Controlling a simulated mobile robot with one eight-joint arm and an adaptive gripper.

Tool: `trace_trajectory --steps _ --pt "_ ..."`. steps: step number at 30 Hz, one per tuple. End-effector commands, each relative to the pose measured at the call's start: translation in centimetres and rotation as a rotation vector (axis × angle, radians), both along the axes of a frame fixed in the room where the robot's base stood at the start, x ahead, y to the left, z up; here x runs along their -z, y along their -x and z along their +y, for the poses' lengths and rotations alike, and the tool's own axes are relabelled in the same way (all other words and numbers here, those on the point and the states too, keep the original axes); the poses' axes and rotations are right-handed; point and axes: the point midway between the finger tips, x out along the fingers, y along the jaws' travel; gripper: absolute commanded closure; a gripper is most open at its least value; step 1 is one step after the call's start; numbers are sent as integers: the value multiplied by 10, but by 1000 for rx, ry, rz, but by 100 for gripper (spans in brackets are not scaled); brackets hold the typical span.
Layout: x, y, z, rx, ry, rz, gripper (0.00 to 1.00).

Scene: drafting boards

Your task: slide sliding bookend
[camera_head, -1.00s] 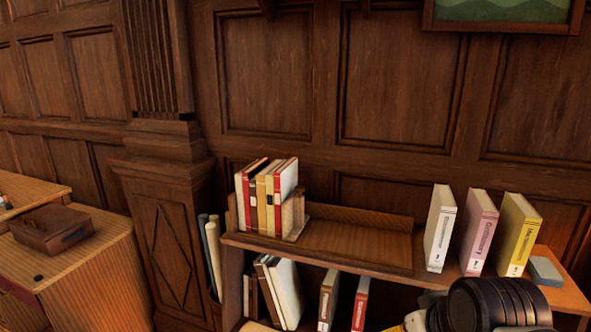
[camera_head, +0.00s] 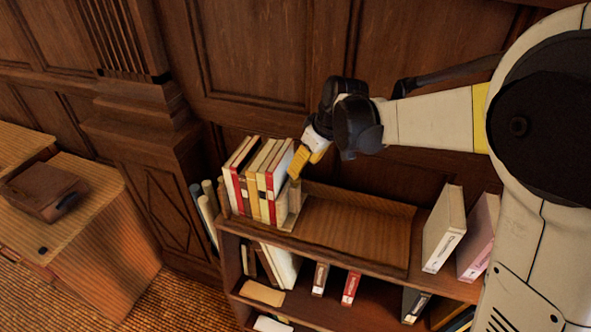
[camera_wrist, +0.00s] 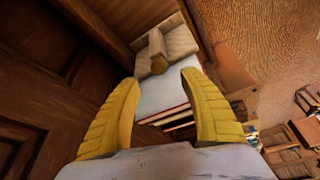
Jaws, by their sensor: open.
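The sliding bookend (camera_head: 293,197) is a light wooden piece against the right side of a row of books in the wooden rack on the shelf top. In the wrist view the bookend (camera_wrist: 181,40) shows a rounded wooden post or knob just beyond my fingertips. My gripper (camera_head: 303,160) has yellow fingers and hangs above the bookend at the right end of the books. In the wrist view my gripper (camera_wrist: 160,78) is open, with nothing clasped. The white end book (camera_wrist: 165,95) shows between the fingers. I cannot tell whether a finger touches anything.
The rack's wooden trough (camera_head: 350,232) is empty right of the bookend. A white book (camera_head: 445,230) and a pink book (camera_head: 478,240) stand further right. My arm covers the far right. The panelled wall is close behind. A lower shelf holds several books.

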Motion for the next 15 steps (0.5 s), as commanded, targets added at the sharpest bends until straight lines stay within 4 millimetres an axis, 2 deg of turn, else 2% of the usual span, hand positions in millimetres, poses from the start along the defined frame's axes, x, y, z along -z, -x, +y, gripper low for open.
trace_trajectory --steps 1,7,15 --pt "12 -3 3 0 0 0 49" --pt "47 -13 14 1 0 -1 49" --pt "69 -20 21 2 -1 -1 49"
